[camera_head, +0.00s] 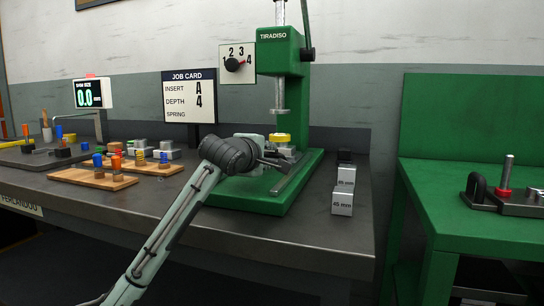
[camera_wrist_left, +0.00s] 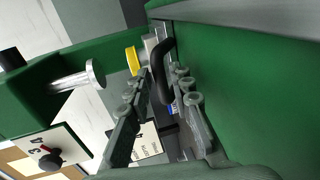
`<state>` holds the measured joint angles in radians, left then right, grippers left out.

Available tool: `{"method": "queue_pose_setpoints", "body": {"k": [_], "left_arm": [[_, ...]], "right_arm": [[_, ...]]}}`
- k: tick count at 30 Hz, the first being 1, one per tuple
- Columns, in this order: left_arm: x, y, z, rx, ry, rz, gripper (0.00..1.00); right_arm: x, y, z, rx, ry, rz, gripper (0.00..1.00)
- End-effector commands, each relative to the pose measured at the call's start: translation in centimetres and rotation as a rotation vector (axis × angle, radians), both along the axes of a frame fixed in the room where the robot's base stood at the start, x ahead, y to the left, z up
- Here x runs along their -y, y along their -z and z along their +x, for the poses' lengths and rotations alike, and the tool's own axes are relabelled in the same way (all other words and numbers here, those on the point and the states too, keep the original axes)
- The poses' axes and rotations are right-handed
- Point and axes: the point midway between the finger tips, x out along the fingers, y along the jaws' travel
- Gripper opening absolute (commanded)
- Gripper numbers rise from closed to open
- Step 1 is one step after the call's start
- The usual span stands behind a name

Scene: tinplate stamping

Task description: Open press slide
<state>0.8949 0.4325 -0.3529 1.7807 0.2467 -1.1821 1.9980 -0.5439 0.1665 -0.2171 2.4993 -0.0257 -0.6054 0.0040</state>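The green press (camera_head: 278,50) stands on the grey bench, its ram (camera_head: 279,100) raised above a yellow-topped piece (camera_head: 279,138). The press slide sits low at the press base (camera_head: 262,198), partly hidden by my left gripper (camera_head: 276,162). In the left wrist view a black curved handle (camera_wrist_left: 167,70) lies between the fingertips of my left gripper (camera_wrist_left: 164,78). The fingers stand apart with a visible gap, around the handle. Contact with it is hard to tell. The yellow piece (camera_wrist_left: 132,60) shows just beyond the handle. My right gripper is out of view.
A dial plate (camera_head: 238,64) is on the press. A job card (camera_head: 188,96) reads insert A, depth 4. Marked blocks (camera_head: 343,203) stand right of the press. Wooden trays (camera_head: 92,179) lie left. A green table (camera_head: 475,226) stands at right, across a gap.

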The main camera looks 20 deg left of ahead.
Motion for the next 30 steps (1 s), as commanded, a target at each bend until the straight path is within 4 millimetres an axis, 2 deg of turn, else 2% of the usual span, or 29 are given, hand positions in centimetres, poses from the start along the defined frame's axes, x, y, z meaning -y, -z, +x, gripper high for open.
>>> {"method": "queue_pose_setpoints", "body": {"k": [6,15,21,30], "left_arm": [[0.1,0.5,2.2,0.000,0.000,0.000,0.22],[0.1,0.5,2.5,0.001,0.001,0.000,0.22],[0.1,0.5,2.5,0.001,0.001,0.000,0.00],[0.1,0.5,2.4,0.000,0.001,0.000,0.00]], "right_arm": [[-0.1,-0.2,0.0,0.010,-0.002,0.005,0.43],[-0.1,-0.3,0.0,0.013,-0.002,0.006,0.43],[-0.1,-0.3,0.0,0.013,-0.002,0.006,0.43],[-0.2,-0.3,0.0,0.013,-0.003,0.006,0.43]]}}
